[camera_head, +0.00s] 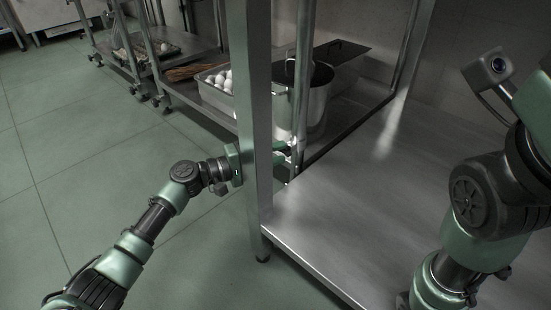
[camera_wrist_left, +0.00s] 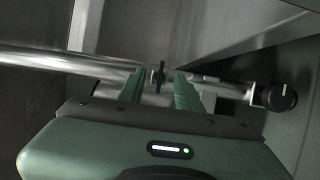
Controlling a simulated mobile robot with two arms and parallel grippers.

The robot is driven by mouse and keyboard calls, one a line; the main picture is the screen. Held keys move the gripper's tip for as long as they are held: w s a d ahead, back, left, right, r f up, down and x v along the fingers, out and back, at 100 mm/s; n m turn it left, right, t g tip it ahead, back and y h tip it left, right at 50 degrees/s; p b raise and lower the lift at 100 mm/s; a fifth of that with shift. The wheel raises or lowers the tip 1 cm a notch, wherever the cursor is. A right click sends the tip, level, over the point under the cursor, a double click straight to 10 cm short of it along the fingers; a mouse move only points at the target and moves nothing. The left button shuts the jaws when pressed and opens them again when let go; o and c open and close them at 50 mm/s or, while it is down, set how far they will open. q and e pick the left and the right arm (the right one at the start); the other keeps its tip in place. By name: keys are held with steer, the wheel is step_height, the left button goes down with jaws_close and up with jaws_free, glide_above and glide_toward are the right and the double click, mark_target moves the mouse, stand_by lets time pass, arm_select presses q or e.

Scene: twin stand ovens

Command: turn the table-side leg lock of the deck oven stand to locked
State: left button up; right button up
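The deck oven stand's near chrome leg (camera_head: 302,80) stands just behind the table's front leg. In the left wrist view the chrome leg (camera_wrist_left: 60,60) runs across the picture. A small thin dark piece (camera_wrist_left: 161,76), which looks like the leg lock's lever, sits on it. My left gripper (camera_head: 284,153) reaches behind the table leg to the oven stand leg. In the wrist view my left gripper's fingers (camera_wrist_left: 161,80) are open, one on each side of the dark piece, with gaps visible. Whether the lever is locked cannot be told. My right gripper is out of view.
The steel table (camera_head: 400,200) fills the right, and its front leg (camera_head: 252,110) partly hides my left gripper. A round black caster or knob (camera_wrist_left: 280,97) is right. Floor at left is clear.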

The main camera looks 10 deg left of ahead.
arm_select(q)
steer(key=shift+d, duration=0.1)
jaws_close()
steer(key=shift+r, duration=0.1)
steer(key=m+p, duration=0.1)
steer(key=m, duration=0.1)
steer(key=m+y+p, duration=0.1)
steer(key=shift+r+m+g, duration=0.2)
steer(key=shift+m+g, duration=0.1)
steer(key=shift+m, duration=0.1)
steer(key=shift+m+y+p, duration=0.7)
steer(key=shift+m+p, duration=0.2)
steer(key=shift+p, duration=0.05)
